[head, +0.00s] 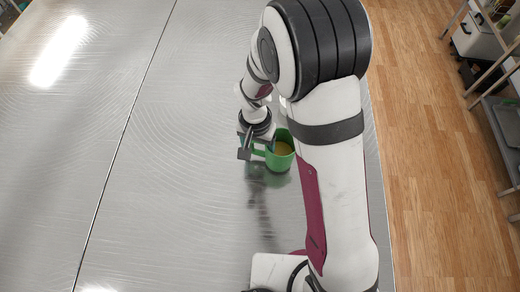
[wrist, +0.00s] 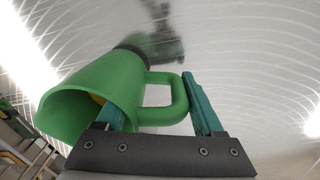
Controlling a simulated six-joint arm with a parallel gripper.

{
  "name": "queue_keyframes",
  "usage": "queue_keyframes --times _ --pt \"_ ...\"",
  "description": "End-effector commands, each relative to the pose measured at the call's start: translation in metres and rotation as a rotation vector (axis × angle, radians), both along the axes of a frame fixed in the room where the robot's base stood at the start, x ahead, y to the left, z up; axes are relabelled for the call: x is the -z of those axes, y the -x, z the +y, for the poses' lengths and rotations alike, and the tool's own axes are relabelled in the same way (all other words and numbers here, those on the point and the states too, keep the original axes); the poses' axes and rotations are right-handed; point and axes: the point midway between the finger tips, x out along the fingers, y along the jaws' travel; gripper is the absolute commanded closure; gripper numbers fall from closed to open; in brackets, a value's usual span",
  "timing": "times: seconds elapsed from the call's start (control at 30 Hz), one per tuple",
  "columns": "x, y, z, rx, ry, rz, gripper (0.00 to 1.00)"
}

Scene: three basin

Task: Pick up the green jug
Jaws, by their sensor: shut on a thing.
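The green jug (head: 281,160) stands upright over the metal table, partly behind my arm in the head view. Something yellow-orange shows inside it. In the wrist view the jug (wrist: 100,82) fills the left side, its handle (wrist: 182,100) pointing right. My gripper (head: 259,149) is shut on the jug at its handle side. The left fingertip is partly hidden by the jug. I cannot tell whether the jug's base touches the table.
The shiny metal table (head: 190,190) is clear to the left of the jug, with a seam running along it. Its right edge drops to a wooden floor (head: 430,170). A shelf rack (head: 500,110) stands at the far right.

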Motion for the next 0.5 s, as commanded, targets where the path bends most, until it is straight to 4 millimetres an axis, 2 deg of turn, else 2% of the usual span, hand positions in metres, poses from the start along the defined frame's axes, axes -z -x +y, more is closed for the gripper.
queue_keyframes --times 0.27,0.5 --pt "-0.030 0.000 -0.001 0.000 -0.001 -0.002 1.00" --pt "-0.047 0.004 -0.031 0.003 -0.001 -0.001 1.00"
